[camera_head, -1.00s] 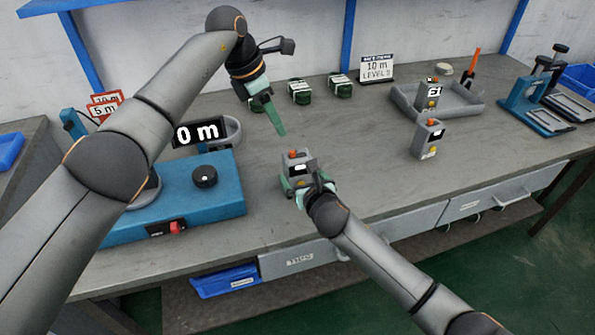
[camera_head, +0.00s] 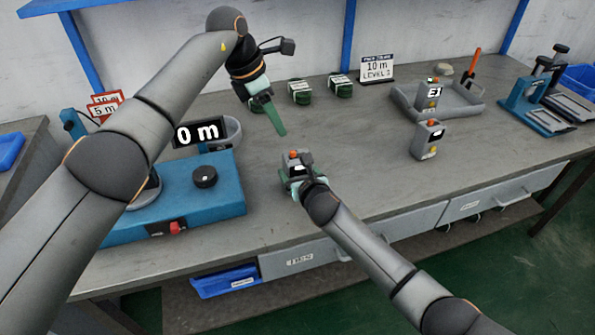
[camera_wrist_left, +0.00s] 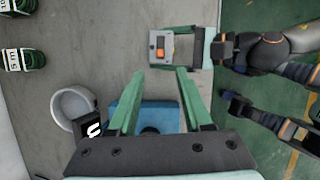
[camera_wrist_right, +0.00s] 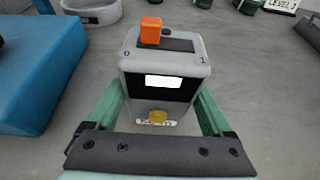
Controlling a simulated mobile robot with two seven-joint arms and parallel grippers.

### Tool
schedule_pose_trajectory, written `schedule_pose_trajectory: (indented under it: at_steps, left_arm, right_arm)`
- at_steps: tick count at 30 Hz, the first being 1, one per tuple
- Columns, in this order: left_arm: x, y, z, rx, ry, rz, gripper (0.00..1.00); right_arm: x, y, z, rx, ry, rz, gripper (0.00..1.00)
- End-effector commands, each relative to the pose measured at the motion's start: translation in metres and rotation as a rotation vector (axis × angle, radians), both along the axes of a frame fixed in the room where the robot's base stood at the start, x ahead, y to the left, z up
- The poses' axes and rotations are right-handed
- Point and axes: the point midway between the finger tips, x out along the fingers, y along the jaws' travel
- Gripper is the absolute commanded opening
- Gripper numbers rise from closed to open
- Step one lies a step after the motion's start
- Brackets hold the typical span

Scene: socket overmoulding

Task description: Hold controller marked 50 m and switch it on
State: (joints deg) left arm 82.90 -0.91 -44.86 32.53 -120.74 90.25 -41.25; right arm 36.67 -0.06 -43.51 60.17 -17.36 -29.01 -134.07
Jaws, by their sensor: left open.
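A grey controller (camera_head: 297,163) with an orange switch and a yellow button is at the bench's front middle. In the right wrist view the controller (camera_wrist_right: 165,70) has a lit white display, and its switch (camera_wrist_right: 150,30) sits nearer the O mark than the I. Its lower label is too blurred to read surely. My right gripper (camera_wrist_right: 160,95) has a finger against each side of it; I cannot tell whether it is off the bench. My left gripper (camera_head: 273,118) is open and empty, behind and left of the controller; the controller also shows beyond its fingers (camera_wrist_left: 160,74).
A blue machine (camera_head: 205,205) with a black knob and a "0 m" display (camera_head: 198,132) stands left. Another controller (camera_head: 427,140) stands right, before a grey tray (camera_head: 465,112) holding one more. Bench between is clear.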

Motion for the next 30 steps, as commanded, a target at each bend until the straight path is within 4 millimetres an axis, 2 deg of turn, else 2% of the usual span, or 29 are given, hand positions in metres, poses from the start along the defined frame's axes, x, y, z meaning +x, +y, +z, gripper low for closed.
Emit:
schedule_pose_trajectory:
  at_steps: [2,15,17,22,29,30]
  left_arm:
    - [0.0,0.0,0.0,0.0,0.0,0.0,0.5]
    - [0.0,0.0,0.0,0.0,0.0,0.0,0.5]
    - [0.0,0.0,0.0,0.0,0.0,0.0,0.46]
    - [0.001,0.012,-0.007,-0.055,0.001,-0.011,0.26]
    - [-0.005,0.056,-0.023,-0.256,-0.038,-0.064,0.01]
    - [-0.007,0.065,-0.024,-0.288,-0.051,-0.073,0.0]
  right_arm:
    - [0.0,0.0,0.0,0.0,0.0,0.0,0.73]
    - [0.0,0.0,0.0,0.0,0.0,0.0,0.23]
    - [0.0,0.0,0.0,0.0,0.0,0.0,0.22]
    - [0.0,0.0,0.0,0.0,0.001,0.0,0.22]
    - [0.0,0.0,0.0,0.0,0.001,0.0,0.22]
    - [0.0,0.0,0.0,0.0,0.001,0.0,0.22]
